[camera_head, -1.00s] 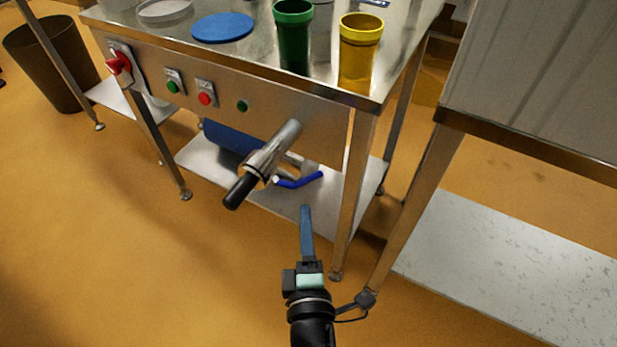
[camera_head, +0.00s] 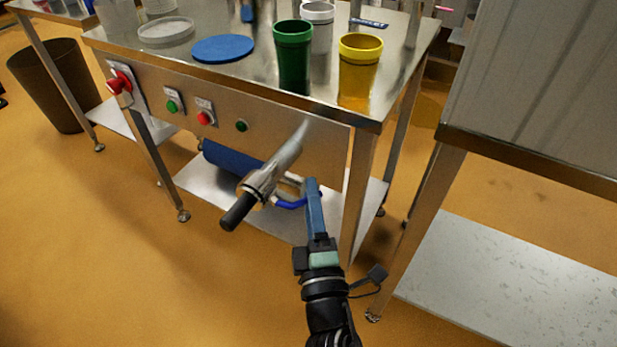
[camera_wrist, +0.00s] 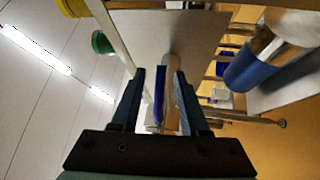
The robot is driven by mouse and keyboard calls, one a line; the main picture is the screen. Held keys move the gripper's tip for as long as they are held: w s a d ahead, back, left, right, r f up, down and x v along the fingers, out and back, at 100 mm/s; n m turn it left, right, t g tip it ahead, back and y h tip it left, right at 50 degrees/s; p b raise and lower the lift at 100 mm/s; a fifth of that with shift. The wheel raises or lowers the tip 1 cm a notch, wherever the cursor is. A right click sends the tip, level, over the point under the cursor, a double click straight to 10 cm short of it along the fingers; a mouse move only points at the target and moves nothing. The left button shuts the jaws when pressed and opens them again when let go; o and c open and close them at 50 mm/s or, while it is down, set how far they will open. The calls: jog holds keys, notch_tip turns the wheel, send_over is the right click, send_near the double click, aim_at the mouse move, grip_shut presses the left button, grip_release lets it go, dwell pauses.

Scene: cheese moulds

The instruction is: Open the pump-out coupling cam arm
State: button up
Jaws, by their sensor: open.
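A pale pipe lies just behind the bar. I cannot tell whether either finger touches the lever.
A blue cylinder (camera_head: 232,157) lies under the bench above the lower shelf (camera_head: 200,180). The bench leg (camera_head: 360,190) stands close right of my gripper. Green (camera_head: 292,60) and yellow (camera_head: 359,72) cups stand on top. A second table (camera_head: 520,150) is at right.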

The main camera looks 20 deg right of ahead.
jog(key=shift+x, duration=1.8)
jog(key=shift+c, duration=0.2)
grip_shut()
